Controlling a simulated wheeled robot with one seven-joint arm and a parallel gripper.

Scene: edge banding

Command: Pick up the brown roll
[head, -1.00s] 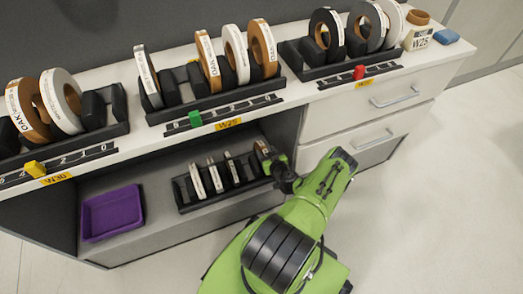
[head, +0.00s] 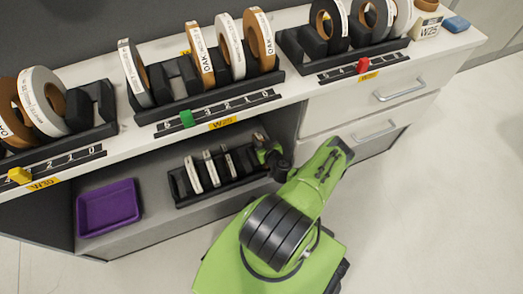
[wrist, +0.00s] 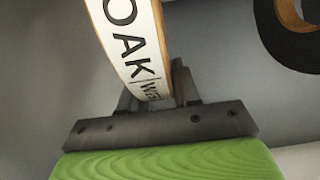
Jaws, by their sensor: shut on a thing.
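The brown roll (wrist: 136,45) has a white label reading OAK and fills the upper middle of the wrist view. My gripper (wrist: 155,97) is shut on its lower edge. In the head view my gripper (head: 268,152) is at the right end of the lower-shelf rack, and the roll (head: 259,138) shows only as a small brown piece above it, mostly hidden by the gripper. I cannot tell whether the roll is clear of the rack.
A black lower rack (head: 182,189) holds several narrow rolls, close left of my gripper. A purple tray (head: 108,207) lies left on the lower shelf. The counter (head: 300,92) overhangs the gripper, with racks of rolls on top. A black roll (wrist: 283,42) shows right in the wrist view.

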